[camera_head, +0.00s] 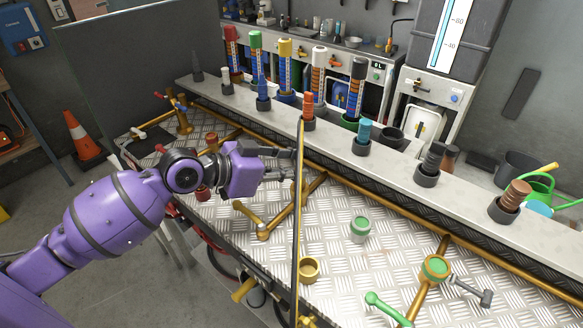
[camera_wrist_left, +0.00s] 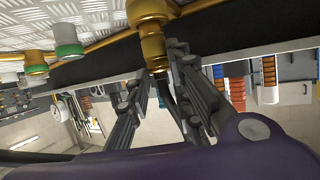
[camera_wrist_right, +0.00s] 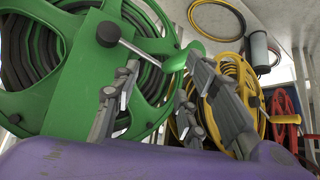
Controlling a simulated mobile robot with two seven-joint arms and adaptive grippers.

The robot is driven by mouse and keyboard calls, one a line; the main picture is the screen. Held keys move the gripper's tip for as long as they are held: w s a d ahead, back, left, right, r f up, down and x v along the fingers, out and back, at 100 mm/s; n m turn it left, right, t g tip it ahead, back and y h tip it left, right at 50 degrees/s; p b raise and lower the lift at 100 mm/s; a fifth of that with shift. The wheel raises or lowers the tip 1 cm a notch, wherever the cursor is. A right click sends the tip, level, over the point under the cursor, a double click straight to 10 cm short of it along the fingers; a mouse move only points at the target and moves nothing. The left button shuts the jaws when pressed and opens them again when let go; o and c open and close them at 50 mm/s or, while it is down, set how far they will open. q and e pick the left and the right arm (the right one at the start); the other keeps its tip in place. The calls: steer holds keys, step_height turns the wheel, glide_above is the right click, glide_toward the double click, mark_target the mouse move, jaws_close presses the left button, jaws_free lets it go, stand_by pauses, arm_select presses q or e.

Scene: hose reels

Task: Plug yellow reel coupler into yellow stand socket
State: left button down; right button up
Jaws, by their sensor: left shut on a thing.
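My left gripper (camera_head: 287,163) reaches in from the left above the tread-plate bench. A dark hose runs by the fingers. In the head view a black-and-yellow hose (camera_head: 295,250) stands almost vertical at the gripper's tips, and the coupler is hard to make out. A short gold ring (camera_head: 308,268) sits on the bench's near edge; I cannot tell if it is the yellow stand socket. My right gripper (camera_wrist_right: 165,105) is open and empty near a green reel (camera_wrist_right: 75,65).
A green-topped brass fitting (camera_head: 435,268) and a green-ringed grey cup (camera_head: 360,230) stand on the bench at right. A brass pipe (camera_head: 262,228) lies near the hose. A grey ledge (camera_head: 400,165) with coloured posts runs behind. A yellow reel (camera_wrist_right: 232,95) hangs beside the green one.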

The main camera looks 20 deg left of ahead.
arm_select(q)
steer(key=shift+f, duration=0.25)
steer(key=c, duration=1.6)
jaws_free()
steer(key=shift+r, duration=0.1)
steer(key=shift+o, duration=0.2)
steer(key=v, duration=1.2)
steer(key=shift+r, duration=0.2)
